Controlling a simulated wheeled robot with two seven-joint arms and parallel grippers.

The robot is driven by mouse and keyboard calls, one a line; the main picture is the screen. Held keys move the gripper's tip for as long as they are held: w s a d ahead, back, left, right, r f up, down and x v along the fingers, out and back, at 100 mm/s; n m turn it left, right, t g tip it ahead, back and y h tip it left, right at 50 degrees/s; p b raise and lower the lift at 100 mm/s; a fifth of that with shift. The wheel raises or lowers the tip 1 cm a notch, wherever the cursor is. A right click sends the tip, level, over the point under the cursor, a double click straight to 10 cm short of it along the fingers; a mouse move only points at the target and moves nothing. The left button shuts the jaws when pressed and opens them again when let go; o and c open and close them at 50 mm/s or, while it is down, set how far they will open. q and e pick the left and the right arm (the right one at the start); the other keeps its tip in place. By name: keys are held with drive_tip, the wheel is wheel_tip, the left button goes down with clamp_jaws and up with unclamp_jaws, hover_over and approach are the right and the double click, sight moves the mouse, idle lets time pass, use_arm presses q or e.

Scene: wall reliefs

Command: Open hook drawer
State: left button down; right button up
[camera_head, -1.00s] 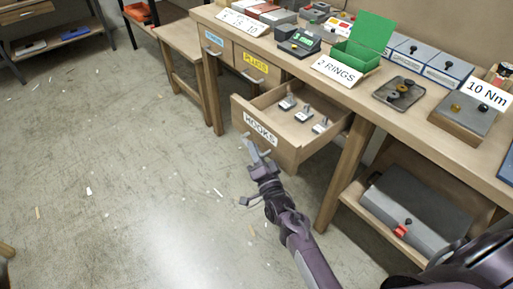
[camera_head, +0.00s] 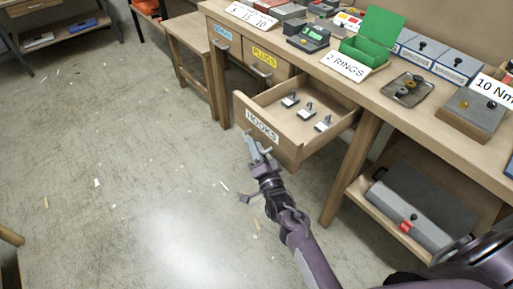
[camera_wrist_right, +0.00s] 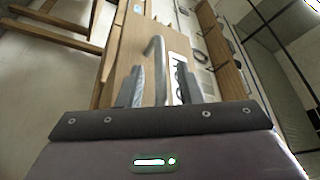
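The hook drawer (camera_head: 287,149), labelled HOOKS, is pulled well out from the workbench. Several small hook pieces (camera_head: 308,112) stand on its floor. My right gripper (camera_head: 258,147) is at the drawer front, below the label. In the right wrist view, its two fingers (camera_wrist_right: 161,88) stand apart, one on each side of the grey bar handle (camera_wrist_right: 155,52), with gaps showing. The handle is mostly hidden by the gripper in the head view. My left gripper is not in view.
The closed PLUGS drawer (camera_head: 262,65) is to the left. A green open box (camera_head: 374,43) and a dark tray (camera_head: 408,88) are on the benchtop. A grey case (camera_head: 425,205) lies on the lower shelf. The floor at left is largely clear.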

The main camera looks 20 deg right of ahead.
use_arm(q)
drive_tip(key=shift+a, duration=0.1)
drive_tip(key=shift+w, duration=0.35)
use_arm(e)
drive_tip(key=v, duration=0.7)
drive_tip(key=shift+s, duration=0.4)
drive_tip(key=shift+f, duration=0.1)
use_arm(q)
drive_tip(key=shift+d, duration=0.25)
